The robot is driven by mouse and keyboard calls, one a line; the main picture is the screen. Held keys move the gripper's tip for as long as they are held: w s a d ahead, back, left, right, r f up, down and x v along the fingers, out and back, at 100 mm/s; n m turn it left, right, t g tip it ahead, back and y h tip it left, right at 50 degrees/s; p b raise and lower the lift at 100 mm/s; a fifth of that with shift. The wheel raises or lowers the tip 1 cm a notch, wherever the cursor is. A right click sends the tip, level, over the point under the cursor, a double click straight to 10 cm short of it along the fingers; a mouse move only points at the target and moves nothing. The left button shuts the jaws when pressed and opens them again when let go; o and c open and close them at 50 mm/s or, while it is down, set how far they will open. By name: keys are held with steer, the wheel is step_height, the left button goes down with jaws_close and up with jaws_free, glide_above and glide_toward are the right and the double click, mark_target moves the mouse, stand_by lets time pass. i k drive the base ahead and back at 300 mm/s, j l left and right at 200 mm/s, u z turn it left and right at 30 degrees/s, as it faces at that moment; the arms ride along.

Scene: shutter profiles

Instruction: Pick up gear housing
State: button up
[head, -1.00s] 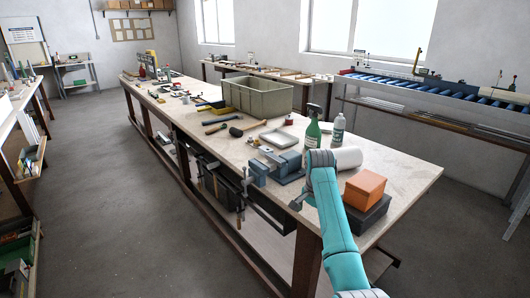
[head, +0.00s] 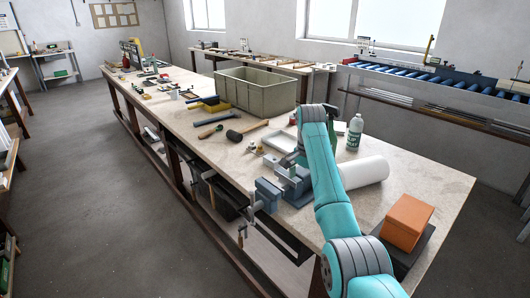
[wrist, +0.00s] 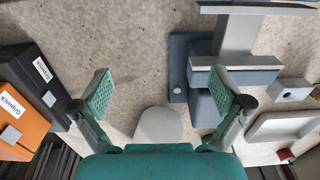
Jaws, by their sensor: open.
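In the wrist view my gripper (wrist: 160,95) is open and empty, its two green-padded fingers spread over the bench top. A small grey block with a round hole (wrist: 293,90) lies at the right, beyond the right finger. It may be the gear housing, but I cannot be sure. In the head view a small pale part (head: 253,147) lies left of the light tray (head: 281,141); I cannot tell if it is the same piece.
A blue-grey vise (head: 285,185) stands at the bench's front edge, close to the right finger in the wrist view (wrist: 205,105). A white roll (head: 364,172), orange box (head: 407,218), bottle (head: 354,134), mallet (head: 246,130) and large bin (head: 262,92) crowd the bench.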

mark_target(273, 161)
steer(key=i+j, duration=0.2)
steer(key=i, duration=0.35)
steer(key=i+j, duration=0.2)
steer(key=i, duration=0.3)
